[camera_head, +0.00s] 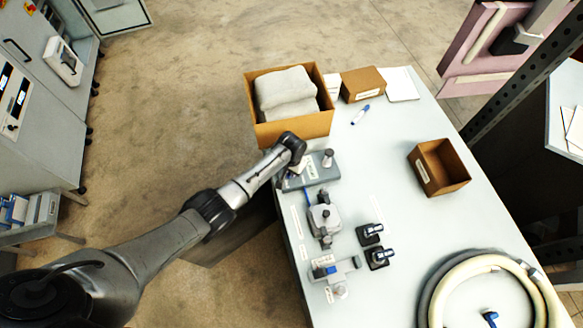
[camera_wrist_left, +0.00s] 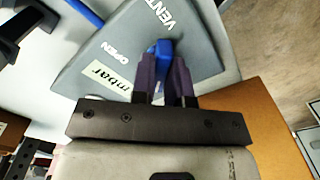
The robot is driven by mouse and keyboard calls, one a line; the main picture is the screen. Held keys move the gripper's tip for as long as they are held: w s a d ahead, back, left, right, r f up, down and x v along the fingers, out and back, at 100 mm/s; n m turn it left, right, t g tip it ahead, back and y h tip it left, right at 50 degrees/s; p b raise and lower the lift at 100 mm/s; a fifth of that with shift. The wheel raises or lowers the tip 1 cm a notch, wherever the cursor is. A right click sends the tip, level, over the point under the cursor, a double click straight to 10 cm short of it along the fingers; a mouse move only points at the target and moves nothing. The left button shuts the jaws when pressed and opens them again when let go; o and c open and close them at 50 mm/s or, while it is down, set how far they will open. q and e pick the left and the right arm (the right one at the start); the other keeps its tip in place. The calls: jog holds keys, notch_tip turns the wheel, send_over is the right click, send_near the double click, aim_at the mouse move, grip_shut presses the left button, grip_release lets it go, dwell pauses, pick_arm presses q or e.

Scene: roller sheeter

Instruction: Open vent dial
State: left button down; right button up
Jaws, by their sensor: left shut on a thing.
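The vent unit is a grey block on the table (camera_head: 318,176), at the table's left edge in the head view. In the left wrist view its sloped grey face (camera_wrist_left: 105,55) carries the words VENT and OPEN and a pale "mbar" label. A blue dial handle (camera_wrist_left: 163,48) stands out from this face. My left gripper (camera_wrist_left: 163,75) is shut on the blue dial handle, with one dark finger on each side. In the head view my left gripper (camera_head: 297,172) is over the left part of the block, and the dial is mostly hidden by it. My right gripper is not in view.
A cardboard box with grey cloths (camera_head: 318,126) stands just behind the vent unit. A grey clamp device (camera_head: 324,219), two black fittings (camera_head: 369,234) and a small bracket (camera_head: 340,270) sit in front. An open brown box (camera_head: 441,180) is right; the table middle is clear.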

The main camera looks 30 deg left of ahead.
pick_arm(q)
jog(key=m, duration=0.4)
jog(key=shift+m+p, duration=0.3)
jog(key=shift+p, duration=0.05)
jog(key=shift+m, duration=1.8)
jog(key=c, duration=1.1)
grip_release()
jog(key=shift+r, duration=0.35)
notch_tip(320, 180, up, 13)
jog(key=shift+r+p, duration=0.1)
jog(key=shift+p, duration=0.3)
